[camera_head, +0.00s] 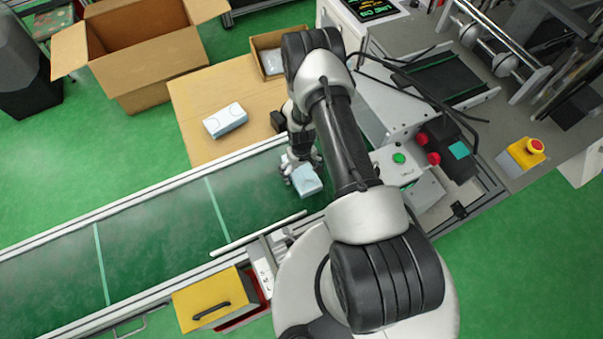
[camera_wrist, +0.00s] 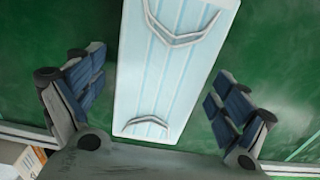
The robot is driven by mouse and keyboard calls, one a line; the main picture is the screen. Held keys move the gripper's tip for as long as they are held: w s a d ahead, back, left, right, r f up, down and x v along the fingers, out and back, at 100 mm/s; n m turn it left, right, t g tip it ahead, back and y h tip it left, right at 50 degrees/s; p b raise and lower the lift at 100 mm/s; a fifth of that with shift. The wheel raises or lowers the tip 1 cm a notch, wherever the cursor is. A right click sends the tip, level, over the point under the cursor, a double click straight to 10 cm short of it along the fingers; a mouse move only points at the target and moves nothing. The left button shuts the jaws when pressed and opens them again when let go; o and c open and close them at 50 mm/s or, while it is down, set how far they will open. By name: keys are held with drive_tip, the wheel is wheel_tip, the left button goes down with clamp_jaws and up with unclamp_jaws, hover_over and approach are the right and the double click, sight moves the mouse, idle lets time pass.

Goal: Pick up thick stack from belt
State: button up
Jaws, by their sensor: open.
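A thick stack of light blue masks (camera_head: 306,181) lies on the green conveyor belt (camera_head: 150,229) near its right end. In the wrist view the stack (camera_wrist: 165,75) shows as a long pale blue block with white ear loops, slightly tilted. My gripper (camera_head: 302,172) is low over the belt at the stack. In the wrist view my gripper (camera_wrist: 158,100) has its blue-padded fingers apart, one on each side of the stack, with green belt showing between each finger and the stack. The stack's far end is cut off in the wrist view.
A white-blue pack (camera_head: 225,120) lies on the tan table (camera_head: 190,95) behind the belt. A large open cardboard box (camera_head: 150,75) and a small carton (camera_head: 262,42) stand farther back. A yellow box (camera_head: 208,300) is in front of the belt. Machinery crowds the right; the belt's left is clear.

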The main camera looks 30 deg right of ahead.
drive_tip(key=shift+c, duration=0.5)
drive_tip(key=c, duration=1)
drive_tip(key=shift+r, duration=0.15)
drive_tip(key=shift+c, duration=0.2)
